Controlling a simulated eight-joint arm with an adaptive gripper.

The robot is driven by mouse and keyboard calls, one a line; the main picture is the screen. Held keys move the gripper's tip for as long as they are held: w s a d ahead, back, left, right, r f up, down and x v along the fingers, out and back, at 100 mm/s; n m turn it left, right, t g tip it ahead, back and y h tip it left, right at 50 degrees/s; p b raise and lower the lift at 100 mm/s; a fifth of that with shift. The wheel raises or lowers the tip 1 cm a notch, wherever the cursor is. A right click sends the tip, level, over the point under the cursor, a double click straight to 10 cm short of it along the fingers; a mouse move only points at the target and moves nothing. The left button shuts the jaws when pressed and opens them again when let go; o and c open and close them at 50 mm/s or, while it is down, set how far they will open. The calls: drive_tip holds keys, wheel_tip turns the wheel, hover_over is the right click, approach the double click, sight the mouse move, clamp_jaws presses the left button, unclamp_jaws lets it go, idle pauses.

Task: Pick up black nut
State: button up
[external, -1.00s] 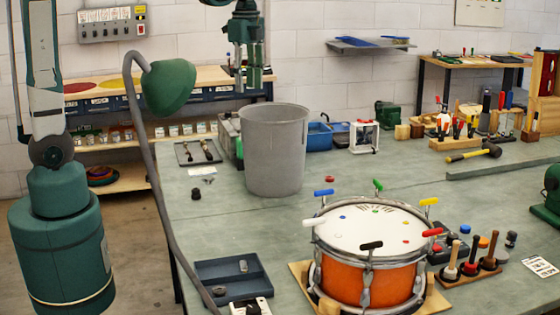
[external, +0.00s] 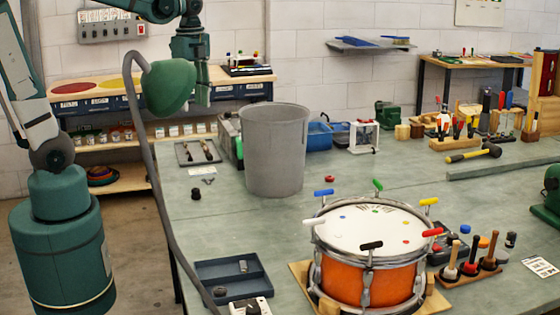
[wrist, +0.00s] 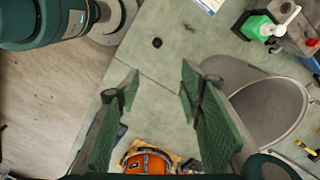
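A small black nut (external: 196,193) lies on the grey-green bench left of the grey bin. It also shows in the wrist view (wrist: 157,43) as a dark ring-like piece, beyond and between my fingertips. My gripper (external: 203,95) is high above the bench, up and slightly right of the nut in the external view, partly hidden by the green lamp head. In the wrist view its two green finger pads (wrist: 158,85) stand wide apart with nothing between them. The gripper does not touch the nut.
The tall grey bin (external: 272,150) stands right of the nut. A green lamp (external: 168,86) on a curved arm rises at the bench's left edge. An orange drum (external: 368,285) and a blue tray (external: 255,284) stand nearer the front. Bench around the nut is mostly clear.

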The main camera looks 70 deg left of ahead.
drive_tip(key=s, duration=0.1)
hover_over(196, 189)
wheel_tip(196, 189, down, 23)
drive_tip(key=shift+s+d, duration=0.15)
drive_tip(key=shift+d, duration=0.2)
idle(0.3)
drive_tip(key=shift+f, duration=0.15)
drive_tip(key=shift+f+b, duration=0.3)
drive_tip(key=shift+f, duration=0.85)
drive_tip(key=shift+f, duration=0.15)
drive_tip(key=shift+f+b, duration=0.65)
drive_tip(key=shift+f, duration=1.8)
